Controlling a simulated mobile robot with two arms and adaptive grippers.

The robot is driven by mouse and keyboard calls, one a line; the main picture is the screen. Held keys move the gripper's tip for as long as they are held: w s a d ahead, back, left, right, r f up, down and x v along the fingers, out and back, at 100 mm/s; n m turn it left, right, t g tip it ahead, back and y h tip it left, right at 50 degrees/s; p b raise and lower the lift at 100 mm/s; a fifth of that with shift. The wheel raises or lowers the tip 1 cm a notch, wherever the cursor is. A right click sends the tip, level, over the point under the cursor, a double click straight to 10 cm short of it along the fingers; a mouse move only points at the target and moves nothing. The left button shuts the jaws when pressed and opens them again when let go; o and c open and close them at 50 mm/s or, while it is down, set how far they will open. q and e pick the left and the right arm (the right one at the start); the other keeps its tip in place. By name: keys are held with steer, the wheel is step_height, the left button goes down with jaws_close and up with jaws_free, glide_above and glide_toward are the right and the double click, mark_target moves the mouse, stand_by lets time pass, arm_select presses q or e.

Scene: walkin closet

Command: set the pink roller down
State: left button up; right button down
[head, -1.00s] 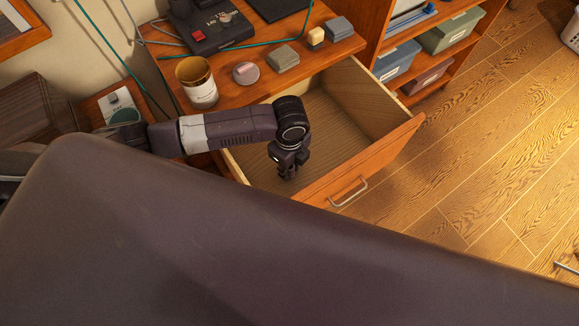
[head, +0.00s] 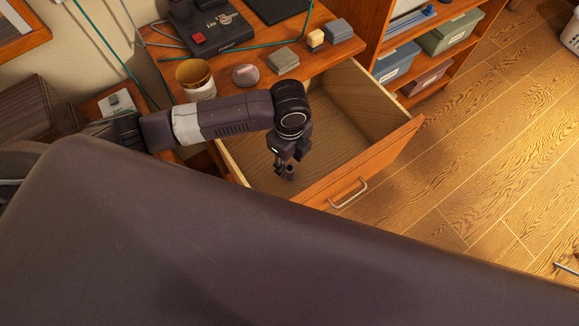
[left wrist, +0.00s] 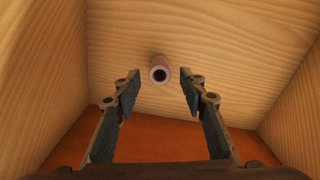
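The pink roller (left wrist: 159,72) shows in the left wrist view as a small, dull pinkish-brown tube with a dark hole in its near end. It stands end-on on the wooden floor of the open drawer (head: 345,110). In the head view the roller (head: 290,173) is a small dark shape just below my left gripper (head: 285,163). My left gripper is open; in the left wrist view its two fingers (left wrist: 159,80) are spread, with clear gaps on both sides of the roller, and they hold nothing. My right gripper is not in view.
The drawer walls and orange-brown front (head: 365,165) with its metal handle (head: 349,193) surround my left gripper. On the desk above are a cup (head: 197,82), a round puck (head: 245,75) and small blocks (head: 283,61). The rest of the drawer floor looks empty.

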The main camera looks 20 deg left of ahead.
arm_select(q)
step_height(320, 180, up, 7)
steer(key=shift+f, duration=0.15)
